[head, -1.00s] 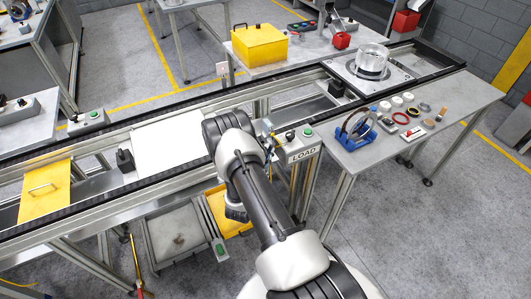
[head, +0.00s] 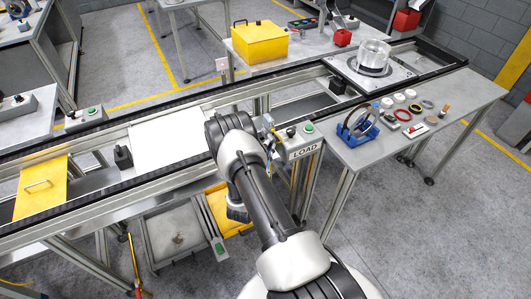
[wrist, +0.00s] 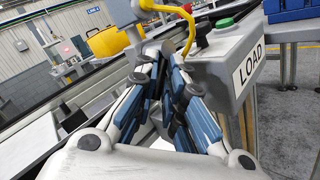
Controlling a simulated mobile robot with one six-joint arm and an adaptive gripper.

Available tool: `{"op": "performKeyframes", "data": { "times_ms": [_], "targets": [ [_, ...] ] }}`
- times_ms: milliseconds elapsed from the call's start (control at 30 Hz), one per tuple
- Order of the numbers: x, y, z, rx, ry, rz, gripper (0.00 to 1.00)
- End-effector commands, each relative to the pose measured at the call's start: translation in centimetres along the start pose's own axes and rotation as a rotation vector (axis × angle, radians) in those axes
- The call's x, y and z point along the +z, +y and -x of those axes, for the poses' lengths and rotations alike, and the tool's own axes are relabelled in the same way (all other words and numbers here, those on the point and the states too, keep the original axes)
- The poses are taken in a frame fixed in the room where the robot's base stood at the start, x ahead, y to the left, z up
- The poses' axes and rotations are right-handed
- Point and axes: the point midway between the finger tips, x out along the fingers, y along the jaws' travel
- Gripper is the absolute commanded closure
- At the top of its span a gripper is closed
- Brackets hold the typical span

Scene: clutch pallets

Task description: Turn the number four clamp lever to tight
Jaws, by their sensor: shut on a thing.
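In the wrist view my gripper (wrist: 164,52) points forward, its blue-padded fingers closed in toward each other at the tips. What is pinched between the tips is too small to make out. No lever with a readable number four shows in either view. In the head view my arm covers my gripper, which is beside the LOAD control box (head: 303,147). That box also shows right of my fingers in the wrist view (wrist: 235,65).
The conveyor frame (head: 75,137) crosses the scene, with a white plate (head: 165,138) to the left of my arm. A pallet with a clear cylinder (head: 373,57) sits at the far right. A side table (head: 370,158) holds a blue stand (head: 358,130) and small parts.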

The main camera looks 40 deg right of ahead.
Motion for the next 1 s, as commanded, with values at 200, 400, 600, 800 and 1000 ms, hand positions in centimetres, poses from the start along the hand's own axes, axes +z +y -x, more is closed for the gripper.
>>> {"op": "performKeyframes", "data": {
  "times_ms": [200, 400, 600, 800, 1000],
  "targets": [
    [-0.26, -0.62, -0.65, 0.072, -0.102, 0.095, 1.0],
    [-0.18, -0.88, -0.89, 0.126, -0.17, 0.178, 1.0],
    [-0.05, -0.93, -1.05, 0.163, -0.213, 0.232, 1.0],
    [0.1, -0.9, -1.13, 0.177, -0.23, 0.254, 1.0],
    [0.16, -0.86, -1.14, 0.178, -0.232, 0.257, 1.0]
  ]
}}
